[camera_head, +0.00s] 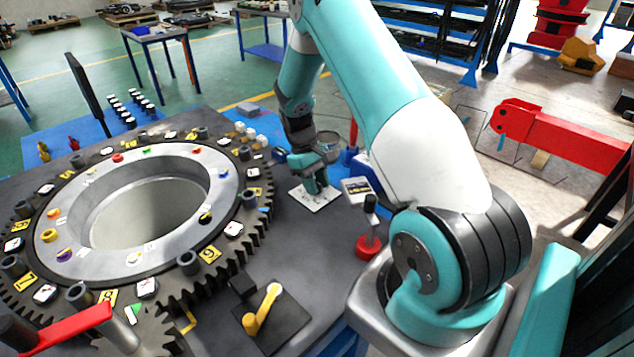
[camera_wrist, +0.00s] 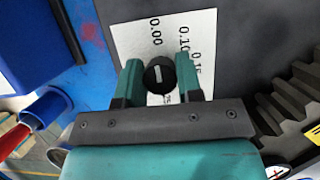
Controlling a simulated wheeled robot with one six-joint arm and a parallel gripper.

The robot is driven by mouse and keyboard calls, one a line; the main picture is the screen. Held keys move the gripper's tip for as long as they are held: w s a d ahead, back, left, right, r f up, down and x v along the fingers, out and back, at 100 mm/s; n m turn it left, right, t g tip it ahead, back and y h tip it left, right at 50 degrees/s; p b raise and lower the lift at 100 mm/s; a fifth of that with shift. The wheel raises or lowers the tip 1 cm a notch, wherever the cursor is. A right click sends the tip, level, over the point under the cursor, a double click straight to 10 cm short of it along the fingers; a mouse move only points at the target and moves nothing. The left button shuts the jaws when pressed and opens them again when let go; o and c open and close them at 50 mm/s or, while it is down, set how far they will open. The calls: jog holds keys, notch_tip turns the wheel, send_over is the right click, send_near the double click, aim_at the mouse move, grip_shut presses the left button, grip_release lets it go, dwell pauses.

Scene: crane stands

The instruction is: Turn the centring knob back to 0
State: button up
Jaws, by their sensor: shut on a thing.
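The centring knob (camera_wrist: 158,80) is a small black round knob with a white pointer line, in the wrist view. It stands on a white scale card (camera_wrist: 140,40), which also shows in the head view (camera_head: 302,199). The card reads 0.00, 0.10 and 0.15, with more print partly hidden by my gripper. The line runs nearly straight up toward 0.00 in the wrist view; its exact reading is too small to tell. My gripper (camera_wrist: 158,76) has its two green fingers shut on the knob, one on each side. In the head view my gripper (camera_head: 316,186) hides the knob.
A large toothed ring (camera_head: 215,225) with labels and pegs fills the table left of the card. A yellow crank (camera_head: 262,310) stands in front.

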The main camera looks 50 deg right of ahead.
jog(key=o, duration=0.9)
jog(key=b+v, duration=0.1)
jog(key=v, duration=1.6)
jog(key=shift+r, duration=0.3)
